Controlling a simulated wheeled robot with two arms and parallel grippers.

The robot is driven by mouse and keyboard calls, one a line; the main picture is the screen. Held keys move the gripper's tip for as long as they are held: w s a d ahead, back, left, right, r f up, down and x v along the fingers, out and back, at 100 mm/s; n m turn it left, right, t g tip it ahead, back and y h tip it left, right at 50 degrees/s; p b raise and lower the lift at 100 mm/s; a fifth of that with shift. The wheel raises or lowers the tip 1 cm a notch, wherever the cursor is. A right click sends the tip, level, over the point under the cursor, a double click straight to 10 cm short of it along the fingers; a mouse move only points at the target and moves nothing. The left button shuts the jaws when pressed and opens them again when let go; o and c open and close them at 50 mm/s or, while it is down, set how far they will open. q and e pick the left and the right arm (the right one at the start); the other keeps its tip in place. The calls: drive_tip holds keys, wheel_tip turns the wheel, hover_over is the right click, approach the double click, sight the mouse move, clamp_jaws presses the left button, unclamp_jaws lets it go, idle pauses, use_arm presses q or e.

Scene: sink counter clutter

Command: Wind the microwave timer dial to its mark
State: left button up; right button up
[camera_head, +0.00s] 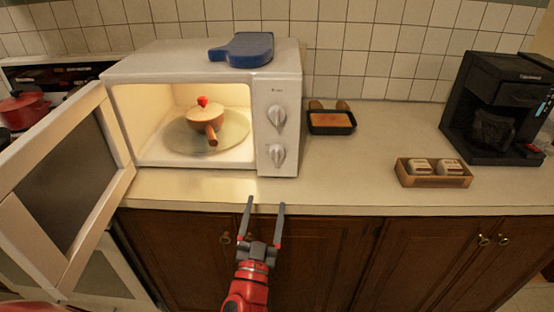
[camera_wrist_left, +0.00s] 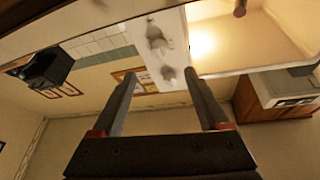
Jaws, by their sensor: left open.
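The white microwave (camera_head: 285,85) stands on the counter with its door (camera_head: 60,185) swung open to the left. Its control panel has two dials, an upper dial (camera_head: 276,115) and a lower dial (camera_head: 277,154). Both also show in the left wrist view, one (camera_wrist_left: 168,74) nearer the fingers and one (camera_wrist_left: 154,33) farther off. I cannot tell which is the timer, nor read the marks. My left gripper (camera_head: 264,207) is open and empty, in front of the counter edge below the panel, apart from the dials. Its two fingers (camera_wrist_left: 164,95) frame the panel in the wrist view. My right gripper is not in view.
A lidded pot (camera_head: 205,119) sits on the glass plate inside the lit microwave. A blue board (camera_head: 242,50) lies on top. A loaf pan (camera_head: 331,122), a wooden tray (camera_head: 433,178) and a coffee maker (camera_head: 495,105) stand to the right.

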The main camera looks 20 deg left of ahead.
sight(277, 153)
use_arm(q)
drive_tip(key=p+x, duration=0.3)
drive_tip(key=x, duration=1)
drive_tip(key=shift+d, duration=0.1)
drive_tip(key=shift+p, duration=0.3)
clamp_jaws()
